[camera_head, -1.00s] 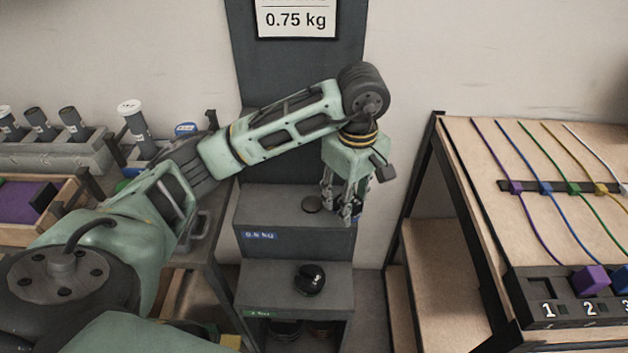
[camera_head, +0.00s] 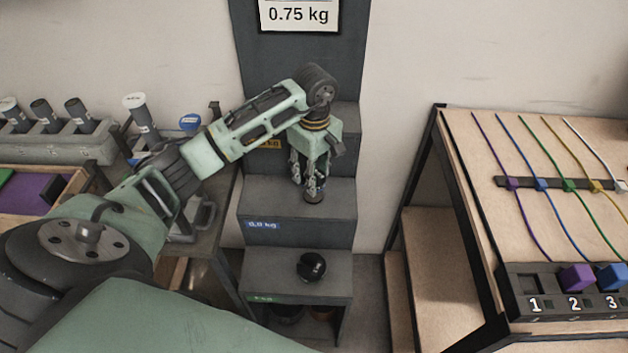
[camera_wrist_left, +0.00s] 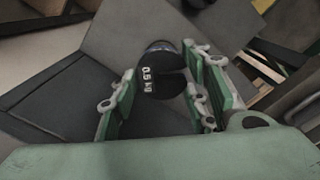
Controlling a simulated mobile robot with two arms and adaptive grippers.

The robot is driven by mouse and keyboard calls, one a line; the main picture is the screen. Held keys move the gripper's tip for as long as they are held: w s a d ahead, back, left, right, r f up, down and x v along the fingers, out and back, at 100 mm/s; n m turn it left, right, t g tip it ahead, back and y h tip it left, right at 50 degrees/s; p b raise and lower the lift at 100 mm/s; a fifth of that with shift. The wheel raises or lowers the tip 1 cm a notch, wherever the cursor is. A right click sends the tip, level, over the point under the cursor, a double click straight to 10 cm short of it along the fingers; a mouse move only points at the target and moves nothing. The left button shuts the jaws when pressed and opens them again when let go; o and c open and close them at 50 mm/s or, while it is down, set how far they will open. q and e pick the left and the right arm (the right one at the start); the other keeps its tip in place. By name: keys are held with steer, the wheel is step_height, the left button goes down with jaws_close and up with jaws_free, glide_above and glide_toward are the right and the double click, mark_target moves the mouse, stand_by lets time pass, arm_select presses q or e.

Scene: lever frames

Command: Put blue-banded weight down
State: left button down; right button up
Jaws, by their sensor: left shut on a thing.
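The blue-banded weight (camera_wrist_left: 165,85) is dark, is marked 0.5 kg and shows between the fingers in the left wrist view. A sliver of blue shows at its far end. My left gripper (camera_wrist_left: 165,98) is shut on it. In the head view the left gripper (camera_head: 310,188) points down over the middle step (camera_head: 262,203), which carries a blue label (camera_head: 262,225). The dark round end of the weight (camera_head: 313,197) shows at the fingertips. I cannot tell whether it touches the step. My right gripper is not in view.
Another black weight (camera_head: 311,267) sits on the lower step (camera_head: 268,276), which has a green label. A 0.75 kg sign (camera_head: 298,14) hangs above. A bench with coloured cords (camera_head: 560,190) stands right; a rack of dark cylinders (camera_head: 60,140) stands left.

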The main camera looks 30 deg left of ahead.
arm_select(q)
step_height(320, 180, down, 4)
steer(key=shift+r+p, duration=0.2)
steer(key=shift+p, duration=0.35)
steer(key=shift+f, duration=0.2)
steer(key=shift+f+b, duration=0.2)
steer(key=shift+b, duration=0.1)
steer(key=c, duration=1)
jaws_free()
